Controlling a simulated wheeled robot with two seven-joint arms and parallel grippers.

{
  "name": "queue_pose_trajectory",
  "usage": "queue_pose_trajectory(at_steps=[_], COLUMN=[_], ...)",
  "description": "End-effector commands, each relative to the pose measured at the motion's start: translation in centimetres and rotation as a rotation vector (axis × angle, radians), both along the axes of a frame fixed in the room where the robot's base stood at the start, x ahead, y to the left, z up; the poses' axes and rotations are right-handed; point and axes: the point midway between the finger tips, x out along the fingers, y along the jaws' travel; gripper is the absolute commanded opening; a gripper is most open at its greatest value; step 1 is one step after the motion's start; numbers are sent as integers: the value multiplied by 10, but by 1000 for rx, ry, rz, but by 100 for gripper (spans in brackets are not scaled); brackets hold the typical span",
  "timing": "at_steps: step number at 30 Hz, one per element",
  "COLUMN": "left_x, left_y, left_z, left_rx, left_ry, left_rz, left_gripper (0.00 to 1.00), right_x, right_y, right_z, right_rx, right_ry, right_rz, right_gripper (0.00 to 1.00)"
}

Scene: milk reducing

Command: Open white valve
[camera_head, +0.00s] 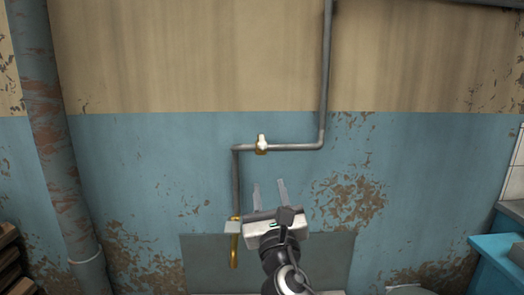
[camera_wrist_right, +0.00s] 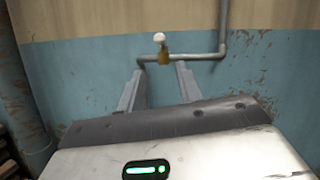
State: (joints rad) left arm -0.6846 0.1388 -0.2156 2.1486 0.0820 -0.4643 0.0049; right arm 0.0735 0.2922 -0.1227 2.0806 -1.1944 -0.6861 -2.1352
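The white valve (camera_head: 262,141) is a small white handle on a brass body, set on the horizontal stretch of a grey pipe (camera_head: 295,147) on the wall. It also shows in the right wrist view (camera_wrist_right: 160,40), just beyond the gap between the fingertips. My right gripper (camera_head: 269,184) is open and empty, its fingers pointing up toward the wall below the valve. The fingers (camera_wrist_right: 158,72) appear on either side of the brass body in the right wrist view, apart from the valve. My left gripper is in neither view.
A brass tap (camera_head: 235,245) hangs at the pipe's lower end, left of my right gripper. A grey panel (camera_head: 330,262) is low on the wall. A thick rusty pipe (camera_head: 55,140) runs down the left. A blue cabinet (camera_head: 495,262) stands at the lower right.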

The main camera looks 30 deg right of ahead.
Motion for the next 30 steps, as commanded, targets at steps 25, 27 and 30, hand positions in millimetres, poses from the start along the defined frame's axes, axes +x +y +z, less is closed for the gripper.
queue_pose_trajectory(at_steps=[25, 27, 30], left_x=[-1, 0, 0], left_y=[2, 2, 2], left_z=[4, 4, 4], left_rx=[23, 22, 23], left_ry=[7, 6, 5], left_rz=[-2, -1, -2], left_gripper=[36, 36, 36], right_x=[121, 126, 129], right_y=[-63, -65, -67], right_z=[57, 60, 61], right_rx=[-17, -18, -18], right_ry=[1, 1, 1], right_rz=[-11, -11, -11], right_gripper=[35, 35, 35])
